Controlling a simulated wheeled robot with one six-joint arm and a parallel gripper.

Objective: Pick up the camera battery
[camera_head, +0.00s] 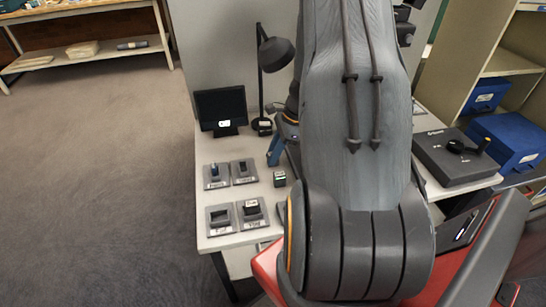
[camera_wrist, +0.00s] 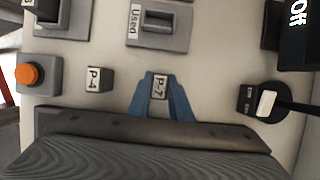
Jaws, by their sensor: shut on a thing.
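My gripper (camera_wrist: 160,88) points down at the white desk, its two blue fingers closed on a small block labelled P-7 (camera_wrist: 159,88), which seems to be the camera battery. I cannot tell whether it touches the desk. A similar dark block labelled P-4 (camera_wrist: 97,80) stands apart to its left; a block like it (camera_head: 279,178) shows in the head view. In the head view, my blue fingers (camera_head: 274,151) show beside my arm, which hides most of the gripper and the held block.
Several grey trays (camera_head: 243,172) stand on the desk's left; one in the wrist view is labelled Used (camera_wrist: 158,38). An orange button (camera_wrist: 30,75), lamp base (camera_wrist: 270,104) and monitor (camera_head: 221,108) are nearby. A dark case (camera_head: 450,160) and blue boxes (camera_head: 505,135) are at right.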

